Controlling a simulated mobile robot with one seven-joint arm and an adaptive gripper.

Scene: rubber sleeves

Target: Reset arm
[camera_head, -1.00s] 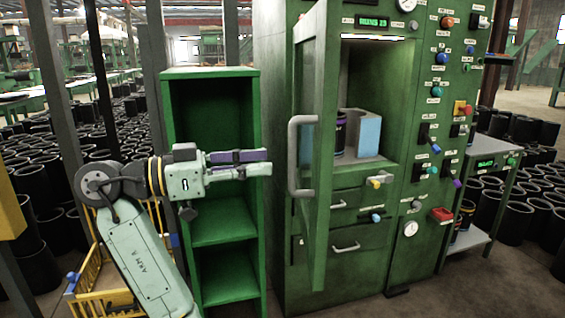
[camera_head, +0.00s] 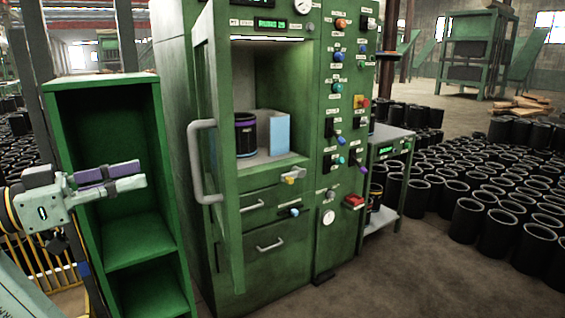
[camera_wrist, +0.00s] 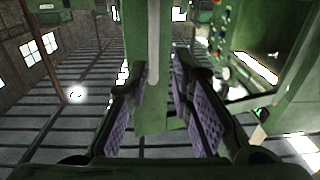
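My gripper (camera_head: 141,174) is at the left of the head view, in front of the green shelf (camera_head: 52,91). Its purple-padded fingers point right, toward the machine's open door (camera_head: 236,130). In the wrist view the two fingers (camera_wrist: 160,78) stand apart with nothing held between them. My gripper is apart from the sleeve.
The door's grey handle (camera_head: 194,165) sticks out to the right of my gripper. A small side table (camera_head: 392,148) stands right of the machine. Many black sleeves (camera_head: 466,222) cover the floor at the right. The floor in front of the machine is clear.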

